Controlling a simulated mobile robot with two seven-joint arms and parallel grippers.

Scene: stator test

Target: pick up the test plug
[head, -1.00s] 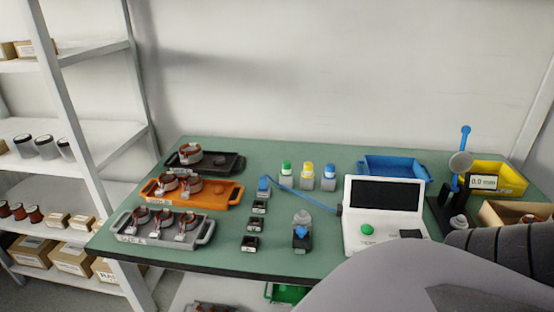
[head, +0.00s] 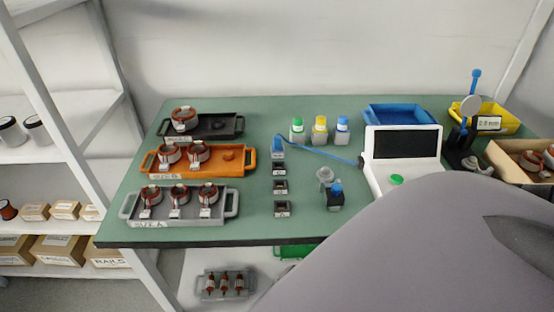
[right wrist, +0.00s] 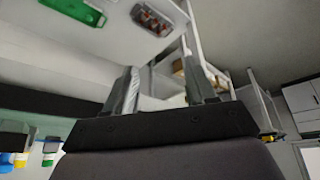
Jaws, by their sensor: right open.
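The test plug (head: 278,148) is the small blue piece at the end of a blue cable (head: 318,152), near the middle of the green table (head: 255,222). It appears upright at the back of a short row of small black sockets (head: 280,186). The cable runs to the white tester (head: 402,180) with a dark screen. My right gripper (right wrist: 164,88) shows in the right wrist view, its two fingers apart with nothing between them. The plug cannot be made out in that view. The right gripper is outside the head view, and my left gripper is in neither view.
Grey (head: 128,206), orange (head: 236,170) and black (head: 228,133) trays with stators stand left of the sockets. Several bottles (head: 320,130) stand behind. My grey arm covers the lower right.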

